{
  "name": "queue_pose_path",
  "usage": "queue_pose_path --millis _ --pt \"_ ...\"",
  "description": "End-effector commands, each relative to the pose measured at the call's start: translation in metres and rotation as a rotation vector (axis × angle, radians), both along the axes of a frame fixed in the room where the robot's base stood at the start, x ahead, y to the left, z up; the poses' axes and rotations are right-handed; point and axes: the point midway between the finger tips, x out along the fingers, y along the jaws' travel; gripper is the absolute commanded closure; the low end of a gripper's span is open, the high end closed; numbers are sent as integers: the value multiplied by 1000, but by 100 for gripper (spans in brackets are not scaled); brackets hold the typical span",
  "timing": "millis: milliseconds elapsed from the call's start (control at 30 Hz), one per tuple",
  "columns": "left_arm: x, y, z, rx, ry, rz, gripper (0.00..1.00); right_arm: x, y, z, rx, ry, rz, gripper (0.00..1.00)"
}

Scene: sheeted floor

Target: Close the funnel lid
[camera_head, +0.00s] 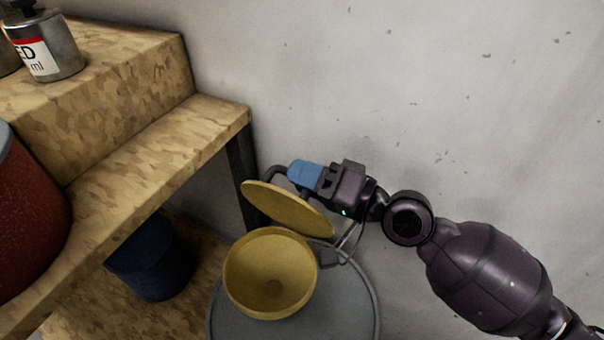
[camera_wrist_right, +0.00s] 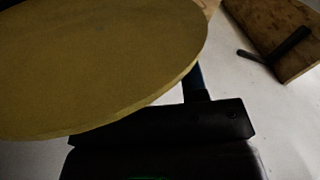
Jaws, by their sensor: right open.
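The funnel (camera_head: 262,285) is a yellow bowl standing over a grey drum. Its flat round yellow lid (camera_head: 288,210) is raised and tilted at the bowl's back edge, so the bowl's inside shows. My right gripper (camera_head: 285,174) is open, just behind and above the lid's upper side, near the wall. In the right wrist view the lid (camera_wrist_right: 95,65) fills the upper left and hides most of the fingers. I cannot tell whether the fingers touch the lid. My left gripper is not in view.
The grey drum (camera_head: 345,310) has a bent metal bracket (camera_head: 342,252) at the back. A wooden stepped shelf (camera_head: 150,140) stands on the left, carrying a metal can (camera_head: 58,60) and a red drum (camera_head: 25,215). A dark blue bucket (camera_head: 152,262) is under it. The pale wall is close behind.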

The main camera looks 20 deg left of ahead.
Motion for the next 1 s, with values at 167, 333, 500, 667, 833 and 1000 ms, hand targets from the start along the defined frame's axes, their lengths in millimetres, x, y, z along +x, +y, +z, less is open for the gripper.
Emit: queue_pose_path --millis 167,333,500,667,833,1000 --pt "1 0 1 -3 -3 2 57 1 5 0 0 -1 0 60" --pt "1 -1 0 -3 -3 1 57 1 5 -1 0 0 0 60" --pt "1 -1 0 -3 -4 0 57 1 5 0 0 0 0 80" --pt "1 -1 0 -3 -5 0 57 1 5 -1 -1 0 0 100" --pt "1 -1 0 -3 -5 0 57 1 5 -1 -2 0 0 100" --pt "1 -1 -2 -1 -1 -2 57 1 4 -2 -6 -12 0 100"
